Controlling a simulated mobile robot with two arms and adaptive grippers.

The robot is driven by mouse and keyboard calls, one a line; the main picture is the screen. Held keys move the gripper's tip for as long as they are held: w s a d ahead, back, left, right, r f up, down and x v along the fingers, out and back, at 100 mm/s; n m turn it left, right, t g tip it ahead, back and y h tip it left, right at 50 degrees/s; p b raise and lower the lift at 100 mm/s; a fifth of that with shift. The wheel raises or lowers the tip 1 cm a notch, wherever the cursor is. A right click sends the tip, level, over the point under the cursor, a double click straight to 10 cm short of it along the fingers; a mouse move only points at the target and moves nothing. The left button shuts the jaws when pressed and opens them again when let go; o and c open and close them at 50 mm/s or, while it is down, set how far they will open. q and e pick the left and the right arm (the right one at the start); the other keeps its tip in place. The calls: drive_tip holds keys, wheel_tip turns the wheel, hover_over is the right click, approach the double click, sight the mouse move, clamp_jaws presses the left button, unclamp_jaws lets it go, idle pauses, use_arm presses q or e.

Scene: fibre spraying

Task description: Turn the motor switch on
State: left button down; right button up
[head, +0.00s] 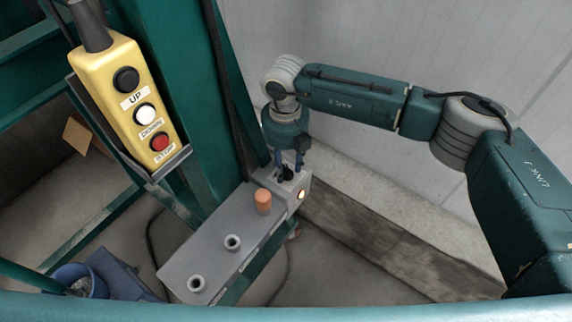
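The motor switch appears to be the small dark part (287,172) on top of a grey box (301,183) at the far end of a grey panel. An orange light glows on the side of this box. My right gripper (288,168) reaches down from above, with its fingers at the top of the box around or right beside the dark part. The fingers are small here, and I cannot tell whether they are shut on it. My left gripper is not in view.
A yellow pendant (133,100) with black, white and red buttons hangs at the left by green posts. The grey panel (205,258) carries an orange cylinder (263,200) and two round fittings. A blue bucket (82,282) stands lower left. A pale wall is behind my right arm.

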sight(286, 169)
wheel_tip(286, 169, up, 12)
drive_tip(key=shift+f, duration=0.25)
drive_tip(key=shift+d+f, duration=0.1)
idle(0.5)
